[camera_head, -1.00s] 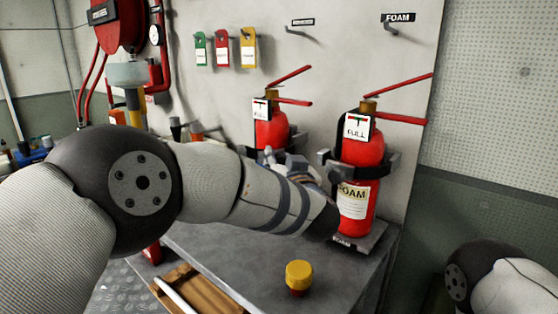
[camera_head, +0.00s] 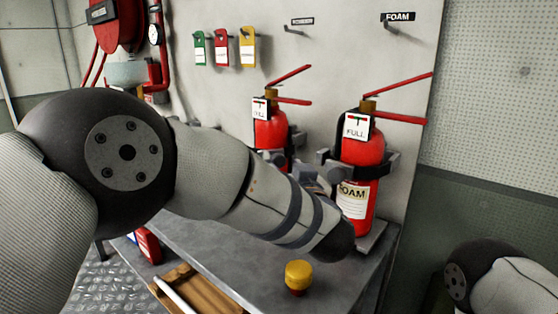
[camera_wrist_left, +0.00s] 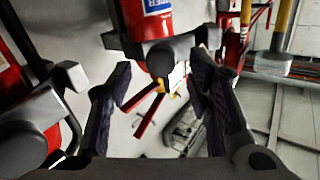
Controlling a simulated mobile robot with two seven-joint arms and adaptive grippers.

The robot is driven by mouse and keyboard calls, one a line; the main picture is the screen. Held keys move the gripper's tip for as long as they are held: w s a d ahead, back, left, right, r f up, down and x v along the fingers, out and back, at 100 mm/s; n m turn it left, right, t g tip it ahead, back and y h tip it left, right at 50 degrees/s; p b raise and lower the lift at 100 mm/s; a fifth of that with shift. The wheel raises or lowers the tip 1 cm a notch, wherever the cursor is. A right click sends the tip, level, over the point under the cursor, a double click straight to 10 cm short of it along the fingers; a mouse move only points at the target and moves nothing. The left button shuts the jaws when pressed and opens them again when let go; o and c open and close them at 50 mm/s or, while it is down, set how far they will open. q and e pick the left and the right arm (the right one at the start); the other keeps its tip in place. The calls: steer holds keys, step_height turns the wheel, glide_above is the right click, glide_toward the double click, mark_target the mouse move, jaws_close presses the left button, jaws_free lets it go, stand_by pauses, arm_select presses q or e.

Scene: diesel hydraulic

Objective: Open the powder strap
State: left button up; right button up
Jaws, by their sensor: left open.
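The powder extinguisher (camera_head: 270,130) is the red cylinder on the left of the pair at the wall, with a white tag; my left arm hides its lower part. In the left wrist view the extinguisher (camera_wrist_left: 150,22) shows a blue-and-white label. Its dark strap (camera_wrist_left: 158,52) crosses it and looks closed, with a rounded grey part at the front. My left gripper (camera_wrist_left: 160,105) is open and empty, its fingers on either side below the strap in the picture. In the head view the left gripper (camera_head: 308,178) is mostly hidden behind my forearm. My right gripper is out of view.
The foam extinguisher (camera_head: 360,160) stands close on the right in its own bracket (camera_head: 393,165). A yellow-capped item (camera_head: 299,275) is on the grey bench (camera_head: 225,250). Tags (camera_head: 222,48) hang on the wall. A wooden tray (camera_head: 190,290) lies at the front.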

arm_select(q)
steer(key=shift+v, duration=1.6)
steer(key=shift+a+f, duration=0.1)
steer(key=c, duration=0.3)
steer(key=a+f+n, duration=0.1)
steer(key=w+f+n+g+b, duration=0.1)
steer(key=f, duration=0.1)
steer(key=a+f+n+h, duration=0.1)
steer(key=f, duration=0.1)
steer(key=shift+w+a+f+g, duration=0.1)
steer(key=shift+w+a+g, duration=0.05)
steer(key=shift+a+g, duration=0.2)
jaws_close()
steer(key=s+a+r+n+h+b, duration=0.1)
steer(key=a+r+n+h+b, duration=0.15)
steer(key=a+n+h, duration=0.35)
steer(key=s+a+r+n+h+b, duration=0.1)
steer(key=a+r+n+b, duration=0.15)
steer(key=n, duration=0.65)
steer(key=w+d, duration=0.5)
steer(key=w, duration=0.2)
steer(key=shift+w+f+p, duration=0.2)
steer(key=shift+f+p, duration=0.05)
steer(key=shift+p, duration=0.1)
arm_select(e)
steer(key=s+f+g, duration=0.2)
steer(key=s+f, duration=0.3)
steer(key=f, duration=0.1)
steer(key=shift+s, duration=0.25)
